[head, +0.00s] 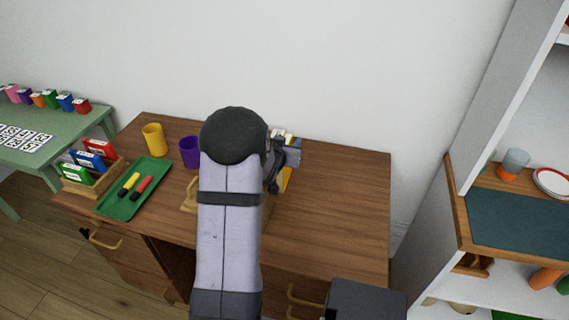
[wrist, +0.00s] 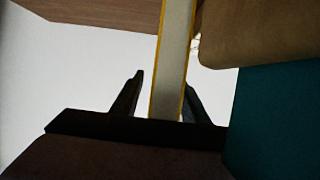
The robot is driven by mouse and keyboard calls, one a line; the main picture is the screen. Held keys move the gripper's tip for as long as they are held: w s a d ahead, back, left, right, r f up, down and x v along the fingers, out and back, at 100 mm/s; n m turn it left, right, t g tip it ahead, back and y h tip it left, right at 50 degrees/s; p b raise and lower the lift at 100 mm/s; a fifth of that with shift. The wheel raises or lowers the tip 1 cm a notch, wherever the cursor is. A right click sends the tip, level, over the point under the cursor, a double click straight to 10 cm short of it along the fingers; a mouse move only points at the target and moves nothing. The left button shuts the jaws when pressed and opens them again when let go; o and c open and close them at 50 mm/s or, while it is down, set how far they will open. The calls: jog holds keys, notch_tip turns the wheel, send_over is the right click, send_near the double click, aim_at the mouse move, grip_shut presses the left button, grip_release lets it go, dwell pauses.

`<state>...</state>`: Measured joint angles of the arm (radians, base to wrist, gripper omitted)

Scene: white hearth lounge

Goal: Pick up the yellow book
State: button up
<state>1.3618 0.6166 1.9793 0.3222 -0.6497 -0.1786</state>
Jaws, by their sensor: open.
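The yellow book (wrist: 172,60) shows in the wrist view as an upright strip with pale pages between yellow cover edges. It stands between the two fingers of my gripper (wrist: 162,82), which is open. The right finger is close against the book and partly hidden by it. A gap shows between the left finger and the book. In the head view, my gripper (head: 290,160) is over the desk behind my arm. A thin yellow and white part of the book (head: 286,179) shows just below it. My arm hides the rest.
A wooden holder (head: 189,194) is mostly hidden by my arm. A tan panel (wrist: 235,35) and a teal surface (wrist: 275,120) are close on the right in the wrist view. Yellow (head: 154,139) and purple cups (head: 190,152) and a green tray (head: 136,187) stand left. The desk's right side (head: 345,205) is clear.

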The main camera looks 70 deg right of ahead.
grip_shut()
jog(key=shift+r, duration=0.1)
